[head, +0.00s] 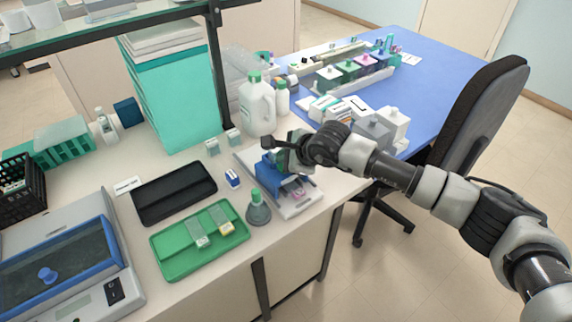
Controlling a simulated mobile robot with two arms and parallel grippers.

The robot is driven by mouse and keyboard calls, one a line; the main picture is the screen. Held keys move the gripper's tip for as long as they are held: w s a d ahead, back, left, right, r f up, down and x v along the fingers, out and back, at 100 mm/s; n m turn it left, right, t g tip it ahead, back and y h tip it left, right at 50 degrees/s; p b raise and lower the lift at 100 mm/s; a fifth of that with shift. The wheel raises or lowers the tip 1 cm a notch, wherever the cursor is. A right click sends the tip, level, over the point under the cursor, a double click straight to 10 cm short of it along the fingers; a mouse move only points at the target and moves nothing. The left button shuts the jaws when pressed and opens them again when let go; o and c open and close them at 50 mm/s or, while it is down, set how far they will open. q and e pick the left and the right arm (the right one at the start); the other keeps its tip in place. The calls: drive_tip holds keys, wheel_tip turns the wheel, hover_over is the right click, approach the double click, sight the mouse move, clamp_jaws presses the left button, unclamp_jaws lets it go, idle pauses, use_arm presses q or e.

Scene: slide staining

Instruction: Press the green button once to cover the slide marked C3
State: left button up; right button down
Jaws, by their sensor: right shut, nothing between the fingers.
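My right gripper (288,151) reaches in from the right and is shut and empty. It is over a blue device (269,179) on a pale base plate near the bench's front edge. A small greenish part shows beside the fingertips; I cannot tell whether it is the green button or whether the fingers touch it. A slide with a pink patch (298,193) lies on the base plate in front of the blue device. Two more slides, one with a white end (201,240) and one with a yellow end (226,228), lie on a green tray (172,264). The mark C3 is not legible. My left gripper is out of view.
A grey flask with a green cap (258,211) stands between tray and device. A blue-edged instrument (110,262) fills the lower left. A chair (478,115) stands right.

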drive_tip(key=shift+f+b, duration=0.45)
drive_tip(key=shift+f, duration=0.05)
drive_tip(key=shift+r, duration=0.1)
idle(0.6)
drive_tip(key=shift+r+p, duration=0.3)
drive_tip(key=shift+r, duration=0.7)
drive_tip(key=shift+r, duration=0.1)
drive_tip(key=shift+r+p, duration=0.75)
drive_tip(key=shift+r, duration=1.65)
